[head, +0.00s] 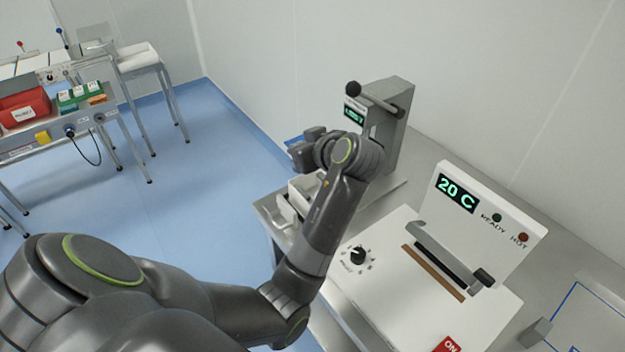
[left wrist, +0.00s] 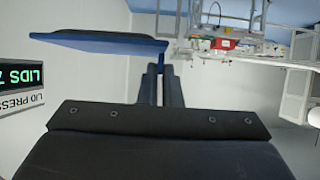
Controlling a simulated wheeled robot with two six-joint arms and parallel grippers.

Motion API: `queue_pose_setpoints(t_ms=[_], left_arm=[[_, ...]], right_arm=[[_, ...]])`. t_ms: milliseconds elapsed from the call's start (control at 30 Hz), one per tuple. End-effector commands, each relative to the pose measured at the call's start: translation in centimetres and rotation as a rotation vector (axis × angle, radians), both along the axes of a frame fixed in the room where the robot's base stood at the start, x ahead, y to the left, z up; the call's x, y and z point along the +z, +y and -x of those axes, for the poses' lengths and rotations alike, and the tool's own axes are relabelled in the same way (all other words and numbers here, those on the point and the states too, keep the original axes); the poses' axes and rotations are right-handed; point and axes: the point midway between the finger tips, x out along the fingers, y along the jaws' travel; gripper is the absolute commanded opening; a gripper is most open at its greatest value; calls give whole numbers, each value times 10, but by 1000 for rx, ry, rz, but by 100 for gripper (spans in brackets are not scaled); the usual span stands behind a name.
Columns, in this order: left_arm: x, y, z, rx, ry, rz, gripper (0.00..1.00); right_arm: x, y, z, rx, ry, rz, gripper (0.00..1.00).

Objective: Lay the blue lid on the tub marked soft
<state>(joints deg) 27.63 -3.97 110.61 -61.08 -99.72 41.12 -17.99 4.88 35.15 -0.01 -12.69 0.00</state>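The blue lid (left wrist: 100,41) shows edge-on in the left wrist view, with a blue tab running down between the fingers. My left gripper (left wrist: 160,72) is shut on this tab. In the head view my left gripper (head: 297,150) is above the far left of the bench, and a small bit of the blue lid (head: 291,141) shows behind it. White open containers (head: 283,212) stand on the bench below my left arm, partly hidden by it. No "soft" marking is readable on them. My right gripper is in neither view.
A grey lid press (head: 398,105) with a lever and green display stands just right of my left gripper. A white heater (head: 480,215) reading 20 C fills the nearer bench. Another table (head: 60,125) with red and green boxes stands far left across open blue floor.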

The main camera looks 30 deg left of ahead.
Motion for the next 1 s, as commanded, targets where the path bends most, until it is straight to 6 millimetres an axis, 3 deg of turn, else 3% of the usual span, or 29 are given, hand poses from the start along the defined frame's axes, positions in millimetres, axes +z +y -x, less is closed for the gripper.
queue_pose_setpoints(t_ms=[367,700,1000], left_arm=[[-55,2,1,26,5,0,0],[-95,2,1,24,5,1,0],[-99,2,1,24,2,3,0]], right_arm=[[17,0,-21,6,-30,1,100],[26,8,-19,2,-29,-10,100],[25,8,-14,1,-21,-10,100]])
